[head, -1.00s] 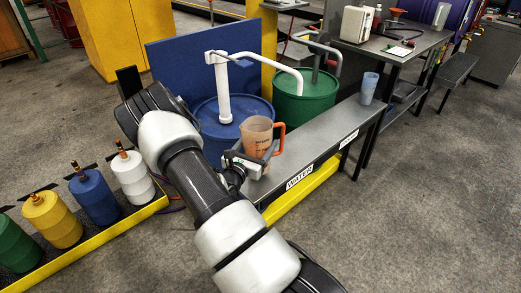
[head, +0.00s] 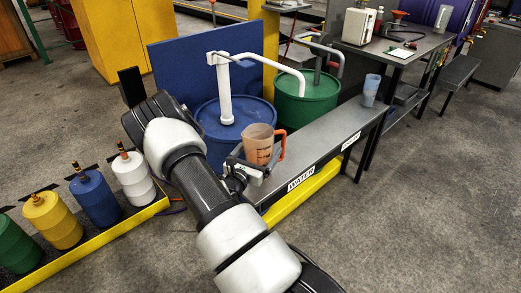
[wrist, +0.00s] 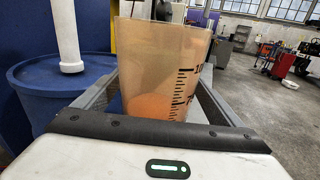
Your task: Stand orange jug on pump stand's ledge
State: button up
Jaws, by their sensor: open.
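The orange jug (head: 259,143), a translucent beaker with an orange handle on its right, is upright at the left end of the pump stand's grey ledge (head: 325,135), above the label WATER. Its base is hidden behind my gripper (head: 252,166), so contact with the ledge cannot be seen. In the wrist view the jug (wrist: 165,65) fills the middle, with dark scale marks and an orange patch low inside. My gripper (wrist: 160,100) is open, with one finger on each side of the jug.
A blue cup (head: 370,90) stands at the ledge's far right end; the ledge between is clear. Behind are a blue drum (head: 205,135) with a white pump spout (head: 224,95) and a green drum (head: 303,105). Coloured weights (head: 98,195) stand in a tray at left.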

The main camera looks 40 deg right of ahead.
jog(key=p+v, duration=0.2)
jog(key=v, duration=0.9)
jog(key=s+a+r+m+g+y, duration=0.2)
jog(key=s+r+m+g+y, duration=0.2)
jog(key=s+r+m+g, duration=0.85)
jog(key=s+a+r+m+t+y, duration=0.3)
jog(key=a+r+m+t+y, duration=0.2)
jog(key=a+r, duration=0.3)
jog(key=s+a+r+m+t+y, duration=0.4)
jog(key=a+r+y, duration=0.3)
jog(key=a, duration=0.6)
jog(key=shift+s+r+m+t, duration=0.25)
jog(key=shift+r+m+t, duration=0.25)
jog(key=shift+m, duration=0.35)
notch_tip(320, 180, up, 23)
jog(key=p, duration=2.2)
jog(key=shift+p, duration=0.4)
